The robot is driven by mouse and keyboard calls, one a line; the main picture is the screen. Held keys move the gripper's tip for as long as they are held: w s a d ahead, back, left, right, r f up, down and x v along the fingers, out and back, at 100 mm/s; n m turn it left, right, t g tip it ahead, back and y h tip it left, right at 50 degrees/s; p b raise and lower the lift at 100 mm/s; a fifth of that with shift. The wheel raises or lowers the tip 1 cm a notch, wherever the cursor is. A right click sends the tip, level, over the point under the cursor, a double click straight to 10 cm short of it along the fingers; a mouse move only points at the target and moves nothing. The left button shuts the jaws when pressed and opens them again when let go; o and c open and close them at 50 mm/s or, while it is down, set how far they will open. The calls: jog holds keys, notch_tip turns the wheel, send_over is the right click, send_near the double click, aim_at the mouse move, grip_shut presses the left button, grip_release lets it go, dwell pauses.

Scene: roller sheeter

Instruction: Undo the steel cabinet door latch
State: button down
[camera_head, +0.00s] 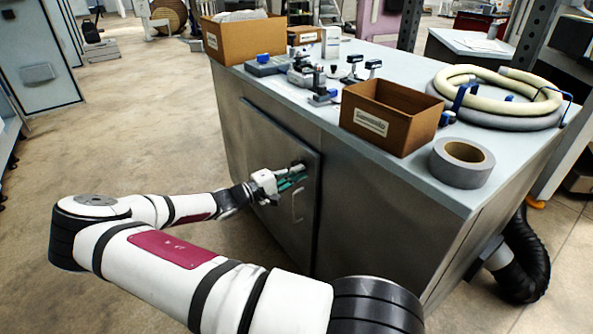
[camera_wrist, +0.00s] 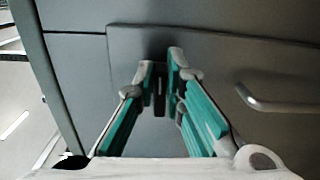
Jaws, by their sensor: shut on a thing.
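The steel cabinet (camera_head: 370,215) stands at the centre right of the head view, with its flat grey door (camera_head: 285,165) facing my arm. My gripper (camera_head: 302,171) is at the upper right part of the door. In the wrist view my gripper (camera_wrist: 162,70) has its two green-sided fingers close together around a small dark latch (camera_wrist: 160,95) on the door's upper edge. The fingertips hide part of the latch. A curved metal door handle (camera_head: 297,205) sits just below the gripper. It also shows at the right of the wrist view (camera_wrist: 275,105). The door looks closed.
A black duct (camera_head: 525,255) leaves the cabinet's right side. The floor at left is clear.

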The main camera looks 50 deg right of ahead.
jog(key=shift+f+m, duration=0.2)
jog(key=shift+m, duration=0.4)
jog(key=c, duration=1.7)
grip_release()
jog(key=shift+o, duration=0.2)
jog(key=v, duration=1.2)
